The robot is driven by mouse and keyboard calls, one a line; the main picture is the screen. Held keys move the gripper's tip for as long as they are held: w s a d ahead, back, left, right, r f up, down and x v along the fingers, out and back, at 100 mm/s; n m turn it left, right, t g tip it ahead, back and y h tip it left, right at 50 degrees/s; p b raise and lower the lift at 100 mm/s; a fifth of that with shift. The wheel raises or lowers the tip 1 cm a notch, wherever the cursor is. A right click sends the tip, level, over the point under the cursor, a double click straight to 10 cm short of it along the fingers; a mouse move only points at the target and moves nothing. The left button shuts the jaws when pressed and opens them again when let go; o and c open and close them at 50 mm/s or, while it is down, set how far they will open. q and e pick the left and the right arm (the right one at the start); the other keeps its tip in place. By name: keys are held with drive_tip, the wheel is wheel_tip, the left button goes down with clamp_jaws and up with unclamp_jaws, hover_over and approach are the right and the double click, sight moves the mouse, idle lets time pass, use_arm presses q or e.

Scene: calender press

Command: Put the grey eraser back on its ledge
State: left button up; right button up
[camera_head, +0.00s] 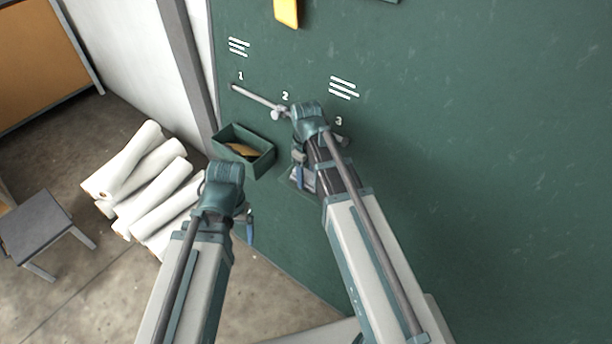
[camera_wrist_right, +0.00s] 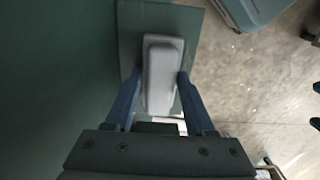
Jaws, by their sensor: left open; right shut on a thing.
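The grey eraser (camera_wrist_right: 163,75) is a pale grey block with rounded edges, seen in the right wrist view. My right gripper (camera_wrist_right: 158,84) is shut on it, with a blue finger on each side. Behind the eraser is a flat green ledge (camera_wrist_right: 130,35) beside the green board; I cannot tell whether the eraser touches it. In the head view my right gripper (camera_head: 299,172) is low at the board, and the arm hides much of the eraser and ledge. My left gripper (camera_head: 248,228) is open, left of and lower than the right one, near the board's edge.
A green box (camera_head: 262,163) with a yellowish thing inside is at the board's left edge. A grey rod (camera_head: 258,97) runs near labels 1 and 2. A yellow piece (camera_head: 286,12) is at the top.

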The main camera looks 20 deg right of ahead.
sight(307, 173)
drive_tip(key=o, duration=1.2)
drive_tip(key=shift+f, duration=0.1)
wheel_tip(307, 173, up, 12)
drive_tip(key=p, duration=1.2)
wheel_tip(307, 173, down, 12)
drive_tip(key=b, duration=1.2)
